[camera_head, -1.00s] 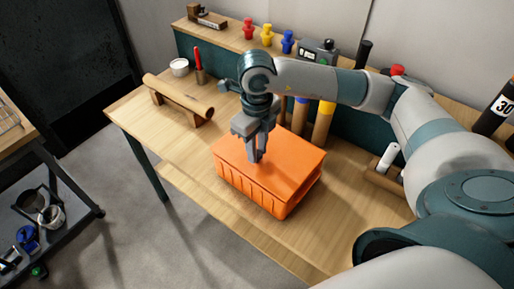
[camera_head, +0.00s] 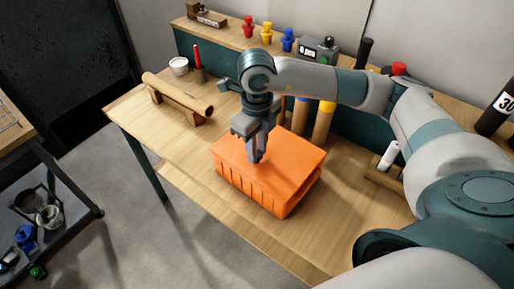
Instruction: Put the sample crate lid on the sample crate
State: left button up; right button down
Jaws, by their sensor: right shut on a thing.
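The orange sample crate (camera_head: 252,190) stands on the wooden workbench. The orange sample crate lid (camera_head: 292,153) lies over its top, and the two look nearly flush; a dark gap shows at the right end. My right gripper (camera_head: 257,158) points down at the middle of the lid, with its fingers shut on the lid. What the fingertips hold is too small to make out. My left gripper is not in view.
A brown roll (camera_head: 178,94) rests on a wooden cradle at the left of the workbench (camera_head: 130,105). Upright rolls (camera_head: 323,122) stand behind the crate. A white roll (camera_head: 388,157) lies in a holder at the right. A cart (camera_head: 70,205) stands at the far left.

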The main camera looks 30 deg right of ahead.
jog(key=c, duration=1.4)
grip_release()
jog(key=shift+r, duration=0.1)
jog(key=shift+r, duration=0.45)
notch_tip(320, 180, up, 5)
jog(key=shift+r+b, duration=0.1)
jog(key=shift+b, duration=0.75)
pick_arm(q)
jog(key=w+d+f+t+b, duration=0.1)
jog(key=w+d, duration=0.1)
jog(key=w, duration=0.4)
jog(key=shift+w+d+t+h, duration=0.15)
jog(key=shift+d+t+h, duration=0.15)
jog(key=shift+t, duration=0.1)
pick_arm(e)
notch_tip(320, 180, up, 11)
jog(key=shift+r, duration=0.1)
